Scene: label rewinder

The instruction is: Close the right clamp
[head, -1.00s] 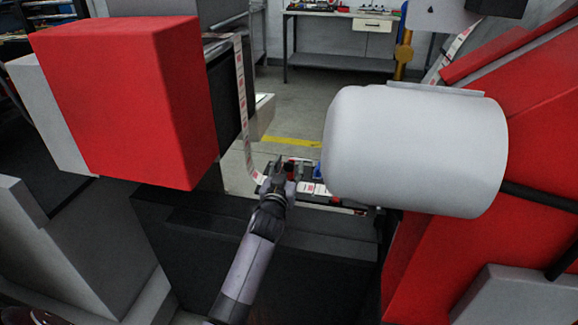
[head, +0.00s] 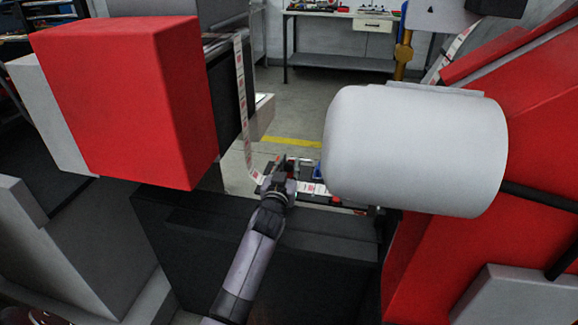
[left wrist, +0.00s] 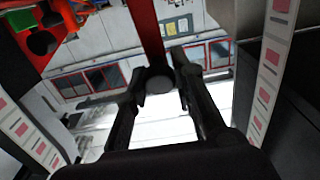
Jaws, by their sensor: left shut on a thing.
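My left gripper (head: 280,167) is at the splicing table (head: 345,200), between the red box and the white roll. In the left wrist view its two fingers (left wrist: 162,88) are shut on a dark round end of a red lever (left wrist: 148,30). The lever looks like a clamp handle; I cannot tell from the views which clamp it belongs to. A small blue part (head: 317,171) shows just right of the gripper, partly hidden by the roll. The label tape (head: 241,100) runs down to the table and on past the gripper. My right gripper is not in view.
A large red box (head: 130,100) stands at the left. A big white roll (head: 415,150) and a red machine panel (head: 450,260) close off the right. A dark cabinet body (head: 270,270) lies below my arm. A workbench (head: 340,60) stands far behind.

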